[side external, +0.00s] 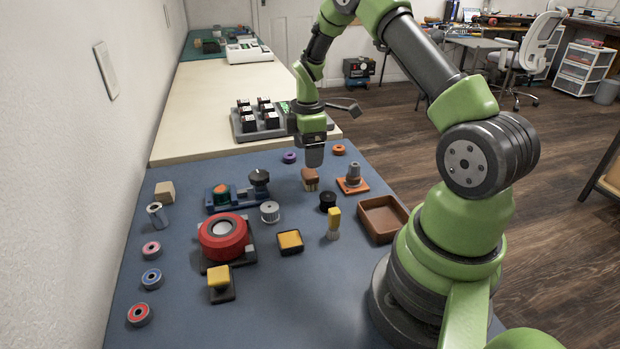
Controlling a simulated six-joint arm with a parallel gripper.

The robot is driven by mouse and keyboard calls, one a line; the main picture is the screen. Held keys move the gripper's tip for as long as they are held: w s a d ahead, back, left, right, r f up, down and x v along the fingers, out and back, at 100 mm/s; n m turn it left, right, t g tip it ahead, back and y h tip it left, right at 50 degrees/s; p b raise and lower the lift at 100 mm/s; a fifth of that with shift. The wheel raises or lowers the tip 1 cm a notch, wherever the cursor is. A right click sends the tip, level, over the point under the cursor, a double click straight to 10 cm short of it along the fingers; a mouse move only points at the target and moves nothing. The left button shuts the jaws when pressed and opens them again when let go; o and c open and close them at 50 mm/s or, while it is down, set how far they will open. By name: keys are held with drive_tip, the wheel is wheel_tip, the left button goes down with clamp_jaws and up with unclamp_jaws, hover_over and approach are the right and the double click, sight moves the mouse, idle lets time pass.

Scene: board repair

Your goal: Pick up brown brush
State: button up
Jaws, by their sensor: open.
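The brown brush (310,176), a small brown block with pale bristles below, stands on the blue mat (290,320) toward its far side. My gripper (314,158) points down just above the brush and slightly to its right in the picture. It is open, with nothing visible between its fingers. From this side the fingers overlap each other, and I cannot tell whether they touch the top of the brush.
An orange-based part (353,180) stands close to the right of the brush. A black knob (327,202), a yellow brush (334,222) and a brown tray (372,232) are nearer. A purple ring (289,157) and an orange ring (338,149) lie behind. The mat's front is clear.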

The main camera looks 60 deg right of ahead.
sight(310, 172)
drive_tip(key=f, duration=0.7)
drive_tip(key=shift+s+d+f, duration=0.15)
drive_tip(key=shift+d+f, duration=0.05)
drive_tip(key=shift+d, duration=0.05)
drive_tip(key=c, duration=1)
